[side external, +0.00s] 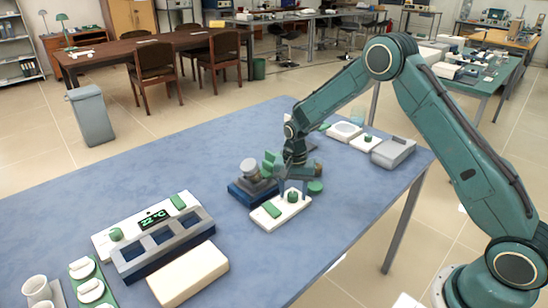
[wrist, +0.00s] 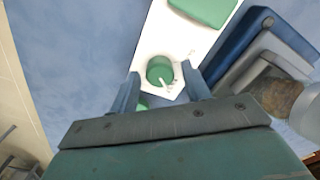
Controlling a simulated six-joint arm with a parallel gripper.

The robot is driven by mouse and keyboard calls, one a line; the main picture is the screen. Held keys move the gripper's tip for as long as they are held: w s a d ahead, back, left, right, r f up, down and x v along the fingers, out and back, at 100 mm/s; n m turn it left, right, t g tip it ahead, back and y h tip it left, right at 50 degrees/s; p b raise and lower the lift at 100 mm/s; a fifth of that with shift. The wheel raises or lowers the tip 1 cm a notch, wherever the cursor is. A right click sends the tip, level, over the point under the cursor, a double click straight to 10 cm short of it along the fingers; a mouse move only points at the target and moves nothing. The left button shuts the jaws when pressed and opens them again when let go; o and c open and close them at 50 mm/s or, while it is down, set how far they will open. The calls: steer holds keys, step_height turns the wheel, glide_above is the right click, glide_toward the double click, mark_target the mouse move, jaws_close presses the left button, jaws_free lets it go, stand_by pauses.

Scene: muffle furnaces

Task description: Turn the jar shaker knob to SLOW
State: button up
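The jar shaker (side external: 250,192) is a dark blue and grey unit with a jar (side external: 249,169) on top; its edge and the jar also show at the right of the wrist view (wrist: 237,60). Beside it is a white panel (side external: 268,222) with a green rectangle (side external: 272,211) and a round green knob (side external: 292,196). In the wrist view the knob (wrist: 158,69) has a white pointer aimed toward the lower right of the picture. Small marks beside it are too small to read. My gripper (wrist: 160,77) is open above the panel, its fingers on either side of the knob, apparently without touching it.
A white unit with a 22 °C display (side external: 154,219) and a grey-blue rack (side external: 165,243) stand at the left front, beside a cream block (side external: 188,273). White and grey devices (side external: 393,152) stand at the back right. The blue table (side external: 130,185) is clear at the left rear.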

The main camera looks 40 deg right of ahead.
steer(key=c, duration=0.8)
steer(key=shift+o, duration=0.2)
steer(key=shift+n, duration=0.4)
steer(key=n, duration=0.3)
steer(key=shift+n, duration=0.3)
steer(key=n, duration=0.3)
steer(key=shift+n, duration=0.3)
steer(key=n, duration=0.4)
steer(key=shift+n, duration=2)
